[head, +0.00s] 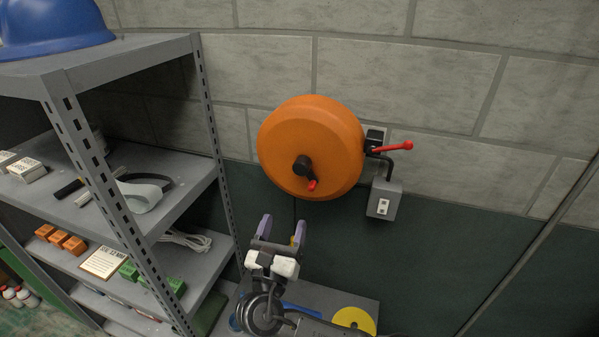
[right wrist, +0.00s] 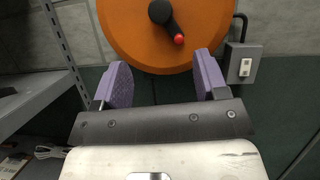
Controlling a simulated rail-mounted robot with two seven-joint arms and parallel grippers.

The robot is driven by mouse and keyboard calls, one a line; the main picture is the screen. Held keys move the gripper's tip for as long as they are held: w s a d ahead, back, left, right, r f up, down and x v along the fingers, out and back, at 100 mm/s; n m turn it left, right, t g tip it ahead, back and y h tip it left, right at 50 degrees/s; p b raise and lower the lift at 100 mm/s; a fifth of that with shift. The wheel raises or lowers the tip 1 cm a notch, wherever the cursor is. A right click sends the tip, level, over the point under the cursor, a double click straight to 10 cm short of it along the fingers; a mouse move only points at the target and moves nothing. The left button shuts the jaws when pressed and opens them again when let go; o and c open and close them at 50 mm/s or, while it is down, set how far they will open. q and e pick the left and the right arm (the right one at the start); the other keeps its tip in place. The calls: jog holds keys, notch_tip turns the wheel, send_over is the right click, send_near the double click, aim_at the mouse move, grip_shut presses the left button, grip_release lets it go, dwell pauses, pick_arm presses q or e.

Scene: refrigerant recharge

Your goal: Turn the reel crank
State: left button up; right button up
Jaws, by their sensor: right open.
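The orange reel (head: 318,140) is mounted on the block wall, right of the shelf. Its crank is a black hub and short arm (head: 301,166) with a red knob (head: 312,185) at the lower right of the hub. My right gripper (head: 283,232) is below the reel with its purple fingers pointing up toward it, open and empty. In the right wrist view the reel (right wrist: 135,30) stands ahead of the spread fingers (right wrist: 163,82), and the red knob (right wrist: 179,39) shows above the gap between them, apart from both. My left gripper is out of view.
A red-handled lever (head: 395,147) sticks out right of the reel, above a grey switch box (head: 384,200). A grey metal shelf (head: 190,170) with boxes, goggles and a blue helmet (head: 55,25) stands at left. A yellow disc (head: 354,320) lies on the low surface below.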

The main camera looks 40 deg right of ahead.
aim_at(300, 171)
jog(key=p+x, duration=0.3)
jog(key=x, duration=0.9)
jog(key=shift+r, duration=0.1)
jog(key=shift+x, duration=0.75)
